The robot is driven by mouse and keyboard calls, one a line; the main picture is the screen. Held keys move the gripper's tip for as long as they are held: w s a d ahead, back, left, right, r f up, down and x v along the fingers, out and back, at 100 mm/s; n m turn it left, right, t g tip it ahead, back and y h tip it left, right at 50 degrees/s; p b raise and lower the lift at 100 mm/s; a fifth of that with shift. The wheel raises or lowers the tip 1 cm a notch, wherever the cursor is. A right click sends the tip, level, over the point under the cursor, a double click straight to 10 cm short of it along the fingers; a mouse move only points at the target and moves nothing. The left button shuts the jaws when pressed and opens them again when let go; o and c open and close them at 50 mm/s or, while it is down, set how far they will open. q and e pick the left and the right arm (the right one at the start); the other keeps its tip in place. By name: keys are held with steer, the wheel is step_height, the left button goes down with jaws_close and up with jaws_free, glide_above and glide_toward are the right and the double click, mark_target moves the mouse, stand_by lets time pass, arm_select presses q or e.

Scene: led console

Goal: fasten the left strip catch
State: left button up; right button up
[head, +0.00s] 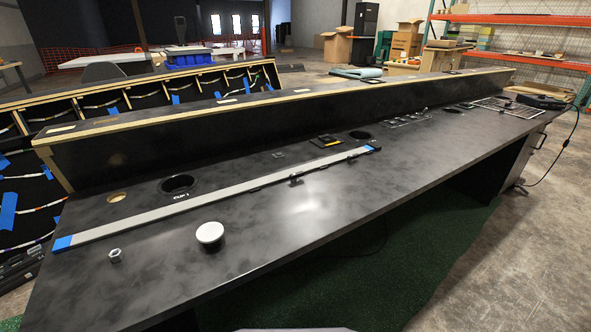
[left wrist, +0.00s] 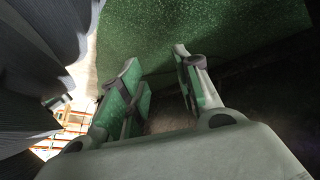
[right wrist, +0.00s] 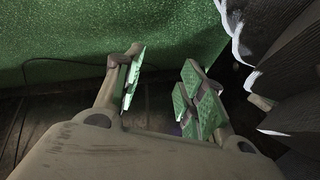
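A long pale grey strip (head: 200,202) with blue ends lies along the black console top in the head view. A small dark catch (head: 296,180) sits at its front edge, right of its middle. Another small dark piece (head: 352,156) is at the strip near its right end. Whether either is fastened is too small to tell. My left gripper (left wrist: 156,60) shows in the left wrist view, open and empty, with green-padded fingers. My right gripper (right wrist: 163,58) is open and empty in the right wrist view. Neither gripper shows in the head view.
A white round knob (head: 210,233) and a small metal nut (head: 115,255) stand on the near left of the console top. A dark cup hole (head: 177,184) lies behind the strip. A raised back ledge (head: 240,113) runs along the console. Green carpet (head: 405,262) lies below.

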arm_select(q)
steer(key=a+r+g+y+p, duration=0.1)
steer(key=a+r+g+y, duration=0.2)
steer(key=a+r, duration=0.6)
steer(key=shift+s+a+r+y, duration=0.25)
steer(key=shift+s+y, duration=0.05)
steer(key=shift+y, duration=0.3)
arm_select(e)
steer(key=d+r+g+h, duration=0.2)
steer(key=d+r+h, duration=0.2)
steer(key=d+r, duration=0.5)
steer(key=shift+s+d+r+g, duration=0.25)
steer(key=shift+s+r+g, duration=0.05)
steer(key=shift+g, duration=0.1)
arm_select(q)
steer(key=shift+w+f+p, duration=0.25)
steer(key=shift+p, duration=0.5)
arm_select(e)
steer(key=shift+w+f, duration=0.2)
steer(key=shift+w, duration=0.05)
